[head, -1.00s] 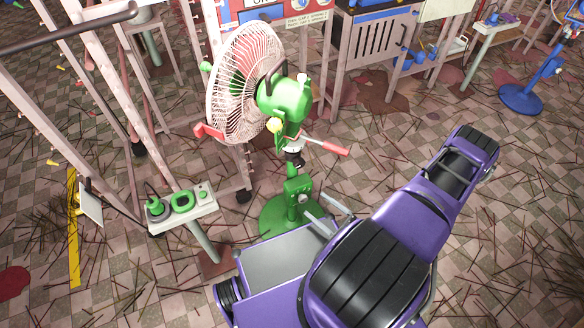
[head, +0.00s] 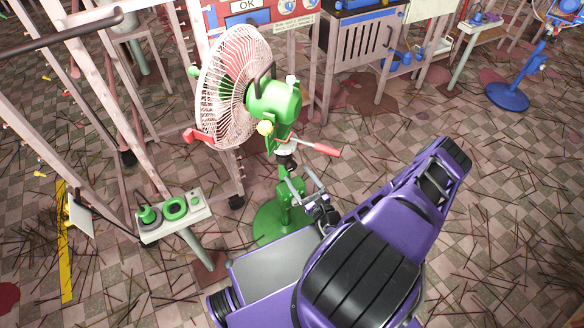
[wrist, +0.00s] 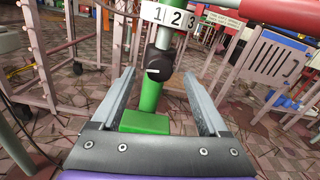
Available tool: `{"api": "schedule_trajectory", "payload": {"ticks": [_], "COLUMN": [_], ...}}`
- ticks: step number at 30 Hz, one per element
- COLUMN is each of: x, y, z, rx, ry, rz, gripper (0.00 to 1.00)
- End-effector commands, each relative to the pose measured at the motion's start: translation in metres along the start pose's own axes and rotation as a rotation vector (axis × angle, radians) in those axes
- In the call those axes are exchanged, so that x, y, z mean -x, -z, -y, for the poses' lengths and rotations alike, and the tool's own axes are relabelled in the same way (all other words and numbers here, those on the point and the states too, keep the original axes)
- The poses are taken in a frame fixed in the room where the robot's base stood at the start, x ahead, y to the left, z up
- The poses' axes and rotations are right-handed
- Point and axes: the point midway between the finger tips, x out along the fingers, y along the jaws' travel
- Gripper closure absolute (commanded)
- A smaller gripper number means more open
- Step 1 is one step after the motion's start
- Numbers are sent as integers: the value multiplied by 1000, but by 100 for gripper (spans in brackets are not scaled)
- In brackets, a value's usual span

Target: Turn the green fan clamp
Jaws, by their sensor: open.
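The green fan (head: 272,105) stands upright on a green pole and round base (head: 268,222). A black knob (head: 285,161), apparently its clamp, sits on the pole below the fan head. In the wrist view the black knob (wrist: 159,66) with a pale mark is just beneath a white 1-2-3 dial (wrist: 170,16). My gripper (head: 300,176) is open in front of the pole. In the wrist view the fingers of my gripper (wrist: 159,76) frame the knob left and right, with gaps on both sides. A green box (wrist: 145,122) on the pole shows lower between the fingers.
A red-ended lever (head: 318,148) sticks out right of the pole, and its red bar (wrist: 285,12) crosses the wrist view's upper right. A button panel (head: 175,215) with green controls stands left of the fan. Thin sticks litter the tiled floor.

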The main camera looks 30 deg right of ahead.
Motion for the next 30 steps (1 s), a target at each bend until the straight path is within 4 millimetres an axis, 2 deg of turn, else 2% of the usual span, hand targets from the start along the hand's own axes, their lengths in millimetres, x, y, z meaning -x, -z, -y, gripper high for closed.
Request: {"api": "schedule_trajectory", "payload": {"ticks": [3, 9, 20, 30], "x": [-22, -44, -49, -49], "y": [1, 0, 0, 0], "z": [0, 0, 0, 0], "rx": [1, 1, 0, 0], "ry": [-1, -1, -1, -1], "rz": [1, 1, 0, 0], "gripper": [22, 22, 22, 82]}}
